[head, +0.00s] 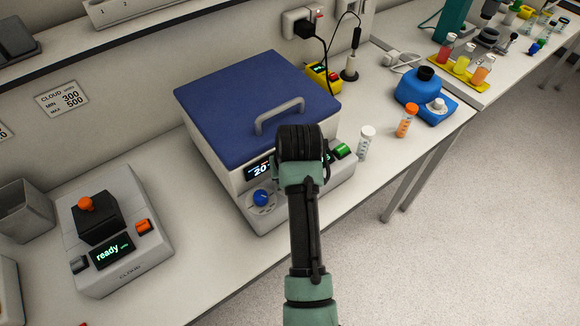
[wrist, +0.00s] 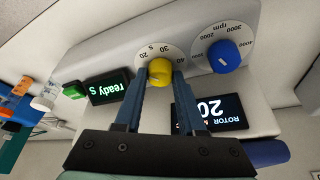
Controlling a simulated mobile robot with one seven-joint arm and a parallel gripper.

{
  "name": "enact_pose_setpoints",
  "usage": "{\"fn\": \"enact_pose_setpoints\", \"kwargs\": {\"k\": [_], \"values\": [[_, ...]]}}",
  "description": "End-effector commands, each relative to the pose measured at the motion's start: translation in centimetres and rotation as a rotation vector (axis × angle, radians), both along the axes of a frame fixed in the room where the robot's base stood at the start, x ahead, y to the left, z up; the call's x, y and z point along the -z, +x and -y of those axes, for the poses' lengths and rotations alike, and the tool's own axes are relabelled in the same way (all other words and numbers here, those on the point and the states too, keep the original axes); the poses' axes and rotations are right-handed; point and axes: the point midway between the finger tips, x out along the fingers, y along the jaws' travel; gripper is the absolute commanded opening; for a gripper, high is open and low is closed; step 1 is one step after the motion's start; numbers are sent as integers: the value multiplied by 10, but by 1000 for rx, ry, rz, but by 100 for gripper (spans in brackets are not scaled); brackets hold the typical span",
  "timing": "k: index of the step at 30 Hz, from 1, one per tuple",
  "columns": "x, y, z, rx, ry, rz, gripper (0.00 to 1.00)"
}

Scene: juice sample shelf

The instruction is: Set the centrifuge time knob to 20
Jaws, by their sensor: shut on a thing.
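The centrifuge (head: 215,165) has a blue lid and a sloped front panel. In the wrist view the yellow time knob (wrist: 160,69) sits on a white dial marked in seconds, with 20, 30 and 40 around it. My gripper (wrist: 160,80) is shut on this knob, one finger on each side. The knob's pointer is too small to read. A blue rpm knob (wrist: 223,57) is beside it; it also shows in the head view (head: 261,197). In the head view my arm hides the time knob and the fingertips.
A panel display (wrist: 208,110) shows 20, and a smaller one (wrist: 108,86) reads ready. A green button (wrist: 74,90) is beside them. White (head: 367,143) and orange-capped (head: 407,121) vials stand right of the centrifuge. A cloud meter (head: 120,235) stands to its left.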

Motion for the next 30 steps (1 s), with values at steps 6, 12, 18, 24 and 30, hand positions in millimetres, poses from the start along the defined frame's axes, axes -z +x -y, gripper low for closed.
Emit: {"fn": "enact_pose_setpoints", "kwargs": {"k": [6,12,18,24,30], "values": [[-2,0,-1,112,0,1,0],[-1,0,-1,167,0,2,0],[-1,1,-1,186,0,2,0],[-1,1,-1,186,1,3,0],[-1,1,-1,186,1,3,54]]}}
